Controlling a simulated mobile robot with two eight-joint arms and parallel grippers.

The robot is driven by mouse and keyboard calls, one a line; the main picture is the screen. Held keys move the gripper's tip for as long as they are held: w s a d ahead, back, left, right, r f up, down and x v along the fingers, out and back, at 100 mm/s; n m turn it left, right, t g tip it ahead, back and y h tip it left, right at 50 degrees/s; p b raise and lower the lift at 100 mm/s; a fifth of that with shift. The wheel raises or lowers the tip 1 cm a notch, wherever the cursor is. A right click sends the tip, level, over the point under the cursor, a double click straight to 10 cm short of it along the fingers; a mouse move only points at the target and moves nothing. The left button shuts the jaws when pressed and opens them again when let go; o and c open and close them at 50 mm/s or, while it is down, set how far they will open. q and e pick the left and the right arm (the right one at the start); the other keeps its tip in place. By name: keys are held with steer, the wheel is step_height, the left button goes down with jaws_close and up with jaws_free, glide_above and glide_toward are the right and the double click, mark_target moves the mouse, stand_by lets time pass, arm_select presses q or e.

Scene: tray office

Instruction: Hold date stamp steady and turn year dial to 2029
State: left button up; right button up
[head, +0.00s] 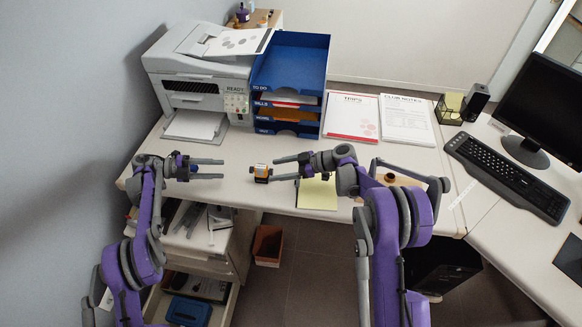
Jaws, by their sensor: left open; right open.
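A small orange, white and dark object (262,173), which looks like the date stamp, stands near the front edge of the desk. Its dial and year are too small to read. My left gripper (222,169) is open and empty to the left of it, fingers pointing right, with a gap between. My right gripper (274,169) is open just to the right of it, fingers pointing left. Its fingertips are very close to the stamp; I cannot tell whether they touch it.
Yellow paper (317,193) lies at the desk's front edge. A blue tray stack (292,68) and printer (200,75) stand behind. Papers (351,117) lie behind my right arm, which partly hides a wooden item (404,181). An open drawer (224,312) and bin (267,246) are below.

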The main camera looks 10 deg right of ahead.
mark_target(266, 172)
steer(key=x, duration=0.5)
